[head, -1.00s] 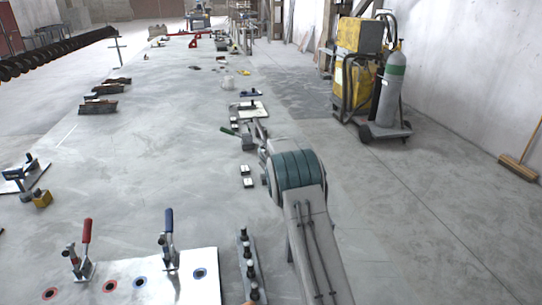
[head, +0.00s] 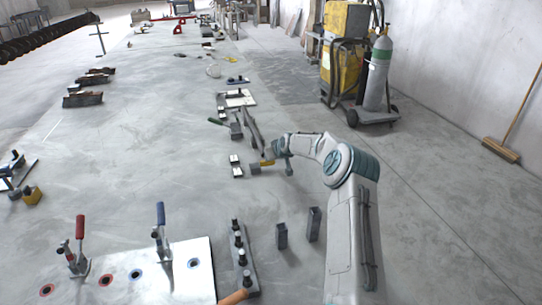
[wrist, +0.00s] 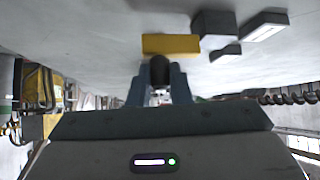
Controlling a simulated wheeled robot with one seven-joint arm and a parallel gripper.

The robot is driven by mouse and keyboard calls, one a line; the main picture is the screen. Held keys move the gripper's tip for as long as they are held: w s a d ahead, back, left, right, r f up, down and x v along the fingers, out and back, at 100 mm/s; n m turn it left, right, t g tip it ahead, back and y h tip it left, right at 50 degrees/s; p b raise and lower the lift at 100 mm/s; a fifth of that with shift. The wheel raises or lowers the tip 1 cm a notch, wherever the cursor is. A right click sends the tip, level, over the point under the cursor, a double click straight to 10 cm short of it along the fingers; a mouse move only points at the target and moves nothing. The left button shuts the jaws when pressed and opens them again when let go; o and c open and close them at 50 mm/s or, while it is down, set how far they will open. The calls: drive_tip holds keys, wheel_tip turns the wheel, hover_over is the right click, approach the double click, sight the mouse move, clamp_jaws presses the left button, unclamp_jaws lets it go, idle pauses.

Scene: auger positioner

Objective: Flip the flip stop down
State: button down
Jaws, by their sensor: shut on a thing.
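My gripper (head: 270,154) reaches over the table's right side in the head view. In the wrist view, its two blue-grey fingers (wrist: 160,75) are shut on a dark rounded knob. A yellow block (wrist: 171,44) lies just beyond the fingertips; it also shows small in the head view (head: 267,163), by a grey block. The knob and yellow block appear to be the flip stop, but its parts are small and partly hidden by my fingers. I cannot tell whether it is up or down.
Toggle clamps with red (head: 80,228) and blue (head: 160,214) handles stand on the front plate. Two dark upright blocks (head: 282,236) (head: 314,224) stand left of my arm. The table's middle is clear.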

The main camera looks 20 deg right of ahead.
idle(0.4)
drive_tip(key=c, duration=1.3)
unclamp_jaws()
drive_tip(key=shift+f, duration=0.1)
drive_tip(key=shift+s, duration=0.1)
drive_tip(key=shift+b+v, duration=1)
drive_tip(key=shift+v, duration=5.85)
